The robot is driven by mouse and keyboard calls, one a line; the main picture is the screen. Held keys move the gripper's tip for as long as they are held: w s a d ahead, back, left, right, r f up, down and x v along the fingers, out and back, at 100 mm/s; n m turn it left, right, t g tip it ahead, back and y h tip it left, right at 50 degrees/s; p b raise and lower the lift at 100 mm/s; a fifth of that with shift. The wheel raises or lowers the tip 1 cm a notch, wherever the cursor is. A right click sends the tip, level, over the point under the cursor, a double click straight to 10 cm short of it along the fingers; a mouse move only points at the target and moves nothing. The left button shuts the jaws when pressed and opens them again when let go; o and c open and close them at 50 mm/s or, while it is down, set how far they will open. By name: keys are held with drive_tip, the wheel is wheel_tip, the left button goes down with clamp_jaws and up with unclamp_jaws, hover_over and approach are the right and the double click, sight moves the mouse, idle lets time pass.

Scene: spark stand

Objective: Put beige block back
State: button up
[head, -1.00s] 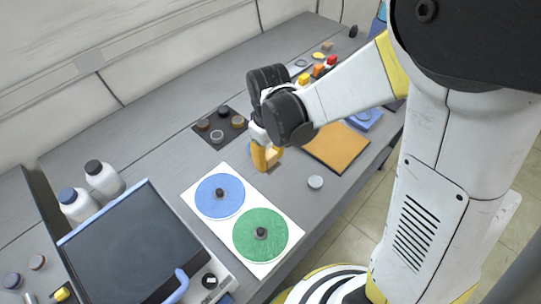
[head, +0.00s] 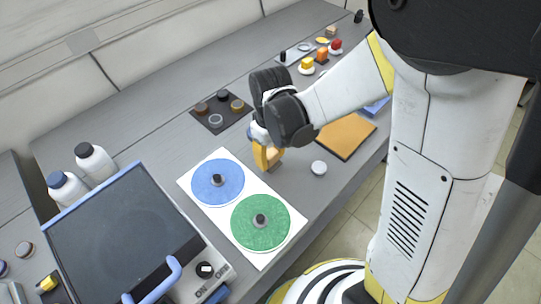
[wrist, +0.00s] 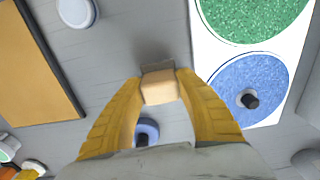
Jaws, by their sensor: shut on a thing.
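The beige block (wrist: 159,88) sits between the yellow fingertips of my gripper (wrist: 160,92) in the wrist view. My gripper (head: 268,157) is shut on it, with the fingers pointing down over the grey table beside the white board. In the head view the fingers mostly hide the block. I cannot tell whether it touches the table. A dark patch lies against its far side in the wrist view. A blue ring-shaped thing (wrist: 147,130) shows between the fingers, behind the block.
The white board with a blue disc (head: 217,182) and a green disc (head: 260,222) is close by. An orange mat (head: 345,135) and a white round piece (head: 319,168) lie right. A dark tray (head: 222,118) is left. Coloured blocks, including a tan one (head: 331,31), stand farther back.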

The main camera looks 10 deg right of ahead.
drive_tip(key=shift+f+b, duration=0.6)
drive_tip(key=shift+f, duration=0.1)
drive_tip(key=o, duration=1.4)
drive_tip(key=shift+c, duration=0.2)
wheel_tip(320, 180, up, 12)
drive_tip(key=shift+r, duration=0.1)
drive_tip(key=s+d+r+m+t, duration=0.5)
drive_tip(key=s+d+m+t, duration=0.1)
drive_tip(key=s+d, duration=0.3)
drive_tip(key=shift+r+m+t, duration=0.3)
drive_tip(key=shift+m+t, duration=0.1)
drive_tip(key=shift+t, duration=0.2)
